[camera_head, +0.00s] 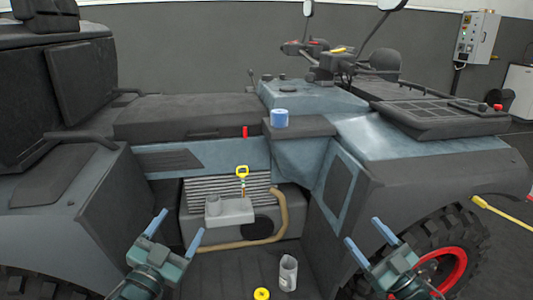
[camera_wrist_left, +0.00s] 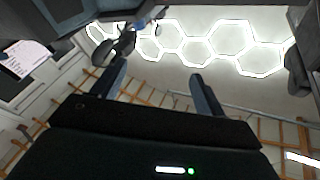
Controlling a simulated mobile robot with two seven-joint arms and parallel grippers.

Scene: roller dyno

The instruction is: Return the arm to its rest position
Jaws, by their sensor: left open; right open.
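My left gripper (camera_head: 175,232) is open and empty at the lower left of the head view, in front of the vehicle's left bodywork. Its two fingers also show apart in the left wrist view (camera_wrist_left: 158,85), with nothing between them. My right gripper (camera_head: 372,240) is open and empty at the lower right of the head view, in front of the vehicle near the red-rimmed wheel. Both grippers point up and away from me. Neither visibly touches anything.
A grey-blue vehicle (camera_head: 205,158) fills the view. Its open bay shows a yellow-handled dipstick (camera_head: 242,172) and a tan hose (camera_head: 284,215). A blue cup-like item (camera_head: 279,118) stands on a ledge. A pale container (camera_head: 288,272) and yellow cap (camera_head: 262,294) lie low between my grippers.

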